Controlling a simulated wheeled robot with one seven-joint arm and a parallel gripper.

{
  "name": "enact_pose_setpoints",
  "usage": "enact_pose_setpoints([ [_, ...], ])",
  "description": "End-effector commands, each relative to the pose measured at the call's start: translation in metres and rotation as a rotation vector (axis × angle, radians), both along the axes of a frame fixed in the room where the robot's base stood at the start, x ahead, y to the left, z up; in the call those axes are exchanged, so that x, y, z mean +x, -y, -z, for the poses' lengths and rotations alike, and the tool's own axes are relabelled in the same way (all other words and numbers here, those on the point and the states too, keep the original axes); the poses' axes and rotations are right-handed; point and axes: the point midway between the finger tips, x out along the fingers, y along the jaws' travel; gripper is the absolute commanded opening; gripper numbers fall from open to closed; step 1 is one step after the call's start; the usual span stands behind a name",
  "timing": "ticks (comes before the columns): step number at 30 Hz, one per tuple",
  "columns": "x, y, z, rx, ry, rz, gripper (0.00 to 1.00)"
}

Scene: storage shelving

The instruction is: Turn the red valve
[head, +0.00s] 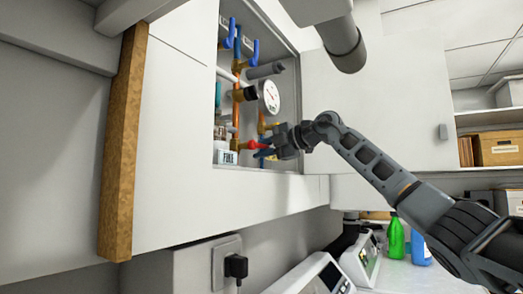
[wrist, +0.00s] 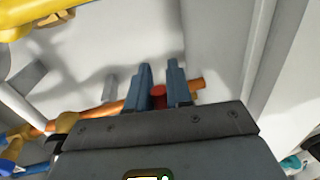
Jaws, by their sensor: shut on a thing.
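The red valve (head: 255,145) sits low in the open wall cabinet, beside the copper pipe. My gripper (head: 268,149) reaches into the cabinet from the right, with its fingers at the red valve. In the wrist view, the two blue-grey fingers of my gripper (wrist: 159,82) stand a little apart, with a small part of the red valve (wrist: 158,92) between them. The gripper is shut on it. The gripper body hides the rest of the valve in the wrist view, and I cannot tell how far the valve is turned.
Blue-handled valves (head: 254,50), a white round gauge (head: 271,96) and a grey pipe (head: 264,71) crowd the cabinet above. The cabinet's lower edge (head: 262,170) lies just below my gripper. A green bottle (head: 396,238) stands on the counter.

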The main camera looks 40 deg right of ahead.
Motion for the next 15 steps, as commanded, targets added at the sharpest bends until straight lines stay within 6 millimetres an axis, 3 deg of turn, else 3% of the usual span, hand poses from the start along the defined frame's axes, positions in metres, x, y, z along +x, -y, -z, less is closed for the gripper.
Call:
enact_pose_setpoints([
  [4, 0.0, 0.002, 0.002, 0.0, -0.003, 0.002, 0.0],
  [5, 0.0, 0.002, 0.002, 0.0, -0.003, 0.002, 0.22],
  [6, 0.0, 0.0021, 0.0021, 0.0, -0.003, 0.002, 0.26],
  [11, 0.0, 0.0012, 0.0015, -0.001, -0.002, 0.001, 0.41],
  [15, 0.0, 0.0007, 0.0011, -0.001, -0.002, 0.001, 0.41],
])
